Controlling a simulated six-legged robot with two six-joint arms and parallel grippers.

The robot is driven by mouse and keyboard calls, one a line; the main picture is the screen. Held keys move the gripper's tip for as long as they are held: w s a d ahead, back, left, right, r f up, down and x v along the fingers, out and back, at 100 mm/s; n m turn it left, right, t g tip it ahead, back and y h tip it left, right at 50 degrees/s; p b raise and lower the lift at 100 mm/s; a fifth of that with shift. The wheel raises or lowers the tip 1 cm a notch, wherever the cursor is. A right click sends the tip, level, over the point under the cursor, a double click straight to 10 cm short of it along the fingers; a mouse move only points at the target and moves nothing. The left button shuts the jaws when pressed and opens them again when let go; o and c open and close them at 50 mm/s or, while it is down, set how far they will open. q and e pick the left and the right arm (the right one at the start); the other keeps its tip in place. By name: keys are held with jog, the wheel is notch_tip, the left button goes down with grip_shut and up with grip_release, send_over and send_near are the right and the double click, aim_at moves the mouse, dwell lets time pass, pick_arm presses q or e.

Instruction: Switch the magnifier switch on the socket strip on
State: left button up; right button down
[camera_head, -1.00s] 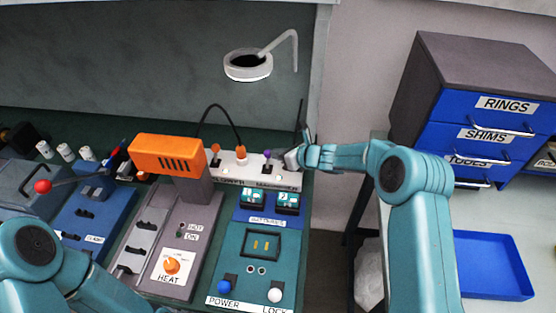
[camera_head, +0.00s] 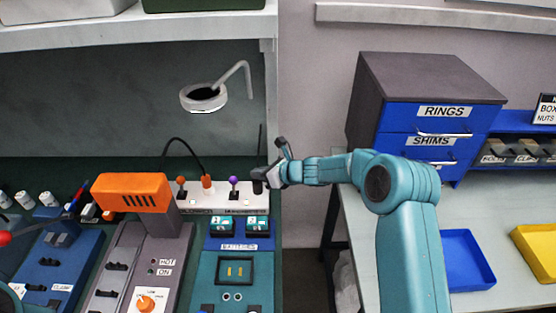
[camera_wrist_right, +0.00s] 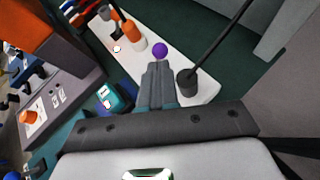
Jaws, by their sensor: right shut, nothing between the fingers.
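The white socket strip (camera_head: 222,203) stands at the back of the bench. It carries an orange-tipped switch (camera_head: 181,182) and a purple-tipped switch (camera_head: 233,181); the small labels on its front are too blurred to read surely. My right gripper (camera_head: 270,178) is shut and empty at the strip's right end, beside a black plug (camera_head: 258,185). In the right wrist view, its closed fingers (camera_wrist_right: 158,68) point at the purple tip (camera_wrist_right: 159,49), which shows just beyond them; I cannot tell whether they touch. The magnifier (camera_head: 203,98) hangs above. My left gripper is out of view.
An orange plug (camera_head: 207,184) stands between the two switches. The orange blower (camera_head: 132,192) and its grey heat unit are left of the strip. The battery panel (camera_head: 240,235) is in front. A thin black cable rises from the black plug (camera_wrist_right: 187,82). Blue drawers (camera_head: 440,118) stand right.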

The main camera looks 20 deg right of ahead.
jog(key=s+d+r, duration=0.1)
jog(key=d+r, duration=0.3)
jog(key=d, duration=0.1)
jog(key=shift+d+r, duration=0.25)
jog(key=shift+r, duration=0.15)
jog(key=shift+w+f, duration=0.1)
jog(key=shift+f, duration=0.05)
